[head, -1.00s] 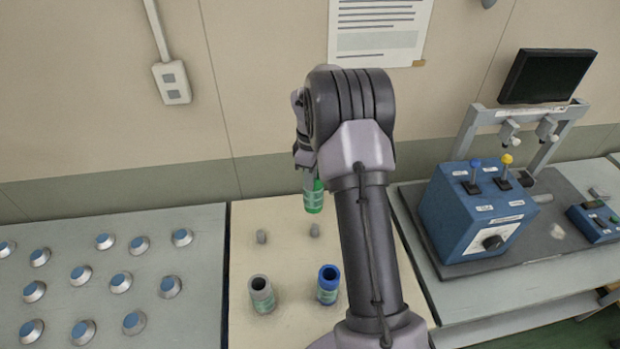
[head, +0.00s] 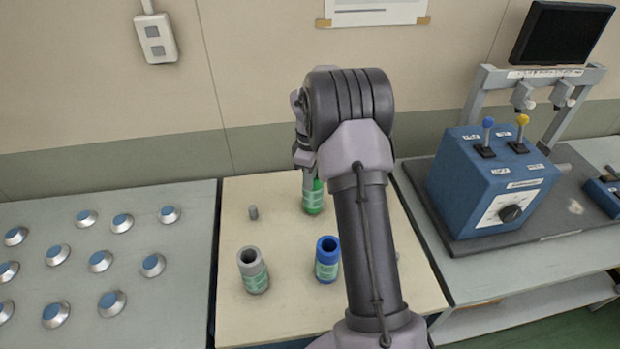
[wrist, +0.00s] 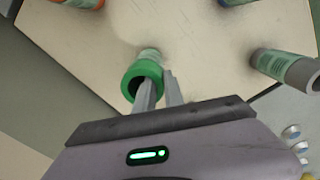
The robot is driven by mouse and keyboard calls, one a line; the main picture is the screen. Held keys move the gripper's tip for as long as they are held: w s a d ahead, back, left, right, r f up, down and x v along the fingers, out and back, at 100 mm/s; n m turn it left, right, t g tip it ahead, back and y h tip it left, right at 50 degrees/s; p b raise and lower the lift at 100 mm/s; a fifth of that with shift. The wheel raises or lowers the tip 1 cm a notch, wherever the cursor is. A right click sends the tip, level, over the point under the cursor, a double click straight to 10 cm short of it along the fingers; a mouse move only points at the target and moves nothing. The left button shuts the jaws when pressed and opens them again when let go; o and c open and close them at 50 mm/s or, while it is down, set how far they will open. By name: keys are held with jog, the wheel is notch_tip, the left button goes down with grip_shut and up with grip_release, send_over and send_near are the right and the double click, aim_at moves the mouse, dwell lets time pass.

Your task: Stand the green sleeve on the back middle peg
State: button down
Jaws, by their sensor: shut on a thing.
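The green sleeve (head: 313,199) is upright at the back middle of the cream board (head: 290,311). It also shows in the wrist view (wrist: 141,76), with its open end toward the camera. My gripper (head: 308,173) is shut on its wall, one finger inside the opening and one outside; the fingers show in the wrist view (wrist: 160,90). The sleeve hides the back middle peg, and its lower end looks level with that peg's place. I cannot tell whether it is fully down on the peg.
A bare grey peg (head: 253,212) stands at the back left. A grey sleeve (head: 254,272) and a blue sleeve (head: 327,262) stand in front. My arm hides the board's right part. An orange thing (wrist: 86,3) shows at the wrist view's top edge. A blue control box (head: 491,184) stands right.

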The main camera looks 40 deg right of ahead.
jog(key=shift+f, duration=0.45)
jog(key=shift+f+b, duration=0.3)
jog(key=shift+f, duration=0.05)
jog(key=c, duration=1.3)
grip_release()
jog(key=shift+c, duration=0.2)
